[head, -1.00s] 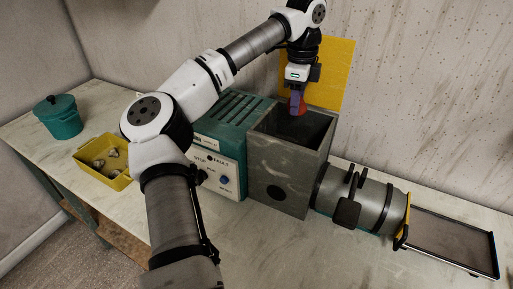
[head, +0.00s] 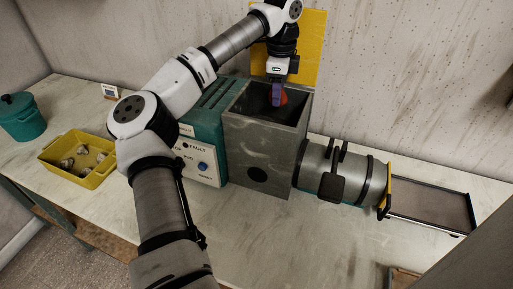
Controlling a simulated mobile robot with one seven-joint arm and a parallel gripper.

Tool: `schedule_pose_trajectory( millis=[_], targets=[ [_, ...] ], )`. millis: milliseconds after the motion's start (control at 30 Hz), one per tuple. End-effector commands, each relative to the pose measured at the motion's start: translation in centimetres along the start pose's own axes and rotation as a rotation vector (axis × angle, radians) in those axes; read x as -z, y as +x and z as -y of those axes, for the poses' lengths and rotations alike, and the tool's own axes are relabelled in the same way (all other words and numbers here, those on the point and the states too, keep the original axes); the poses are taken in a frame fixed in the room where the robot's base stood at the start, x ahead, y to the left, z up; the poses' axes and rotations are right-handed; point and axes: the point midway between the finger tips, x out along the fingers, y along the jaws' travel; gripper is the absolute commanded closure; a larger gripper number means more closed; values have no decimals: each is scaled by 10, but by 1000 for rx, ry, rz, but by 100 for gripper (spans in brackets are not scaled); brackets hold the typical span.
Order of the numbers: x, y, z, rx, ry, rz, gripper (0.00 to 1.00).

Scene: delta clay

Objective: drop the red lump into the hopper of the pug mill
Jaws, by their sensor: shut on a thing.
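The red lump (head: 283,98) shows beside the purple fingers of my gripper (head: 276,98). My gripper points down and is shut on the lump, at the open top of the grey hopper (head: 265,130). The lump appears at or just inside the mouth, toward the back; its exact depth is hard to tell. The fingers hide part of it. The pug mill's grey barrel (head: 332,170) runs to the right from the hopper, and its teal housing with a white control panel (head: 200,162) stands to the left.
A yellow raised lid or panel (head: 312,50) stands behind the hopper. A yellow tray (head: 52,160) with several pale lumps and a teal lidded pot (head: 22,118) are at the left. A black-framed tray (head: 430,205) lies at the barrel's outlet. The front of the table is clear.

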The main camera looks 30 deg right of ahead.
Motion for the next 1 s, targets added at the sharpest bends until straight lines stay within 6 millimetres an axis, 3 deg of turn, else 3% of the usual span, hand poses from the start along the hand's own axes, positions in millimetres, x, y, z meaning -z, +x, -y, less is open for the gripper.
schedule_pose_trajectory(
  millis=[233, 267, 433, 767, 1000],
  targets=[
    [0, 0, 0, 1, 0, 0, 92],
    [0, 0, 0, 1, 0, 0, 58],
    [0, 0, 0, 1, 0, 0, 36],
    [0, -2, 0, 1, 0, 1, 36],
    [1, -40, 1, 5, -2, 2, 36]
  ],
)
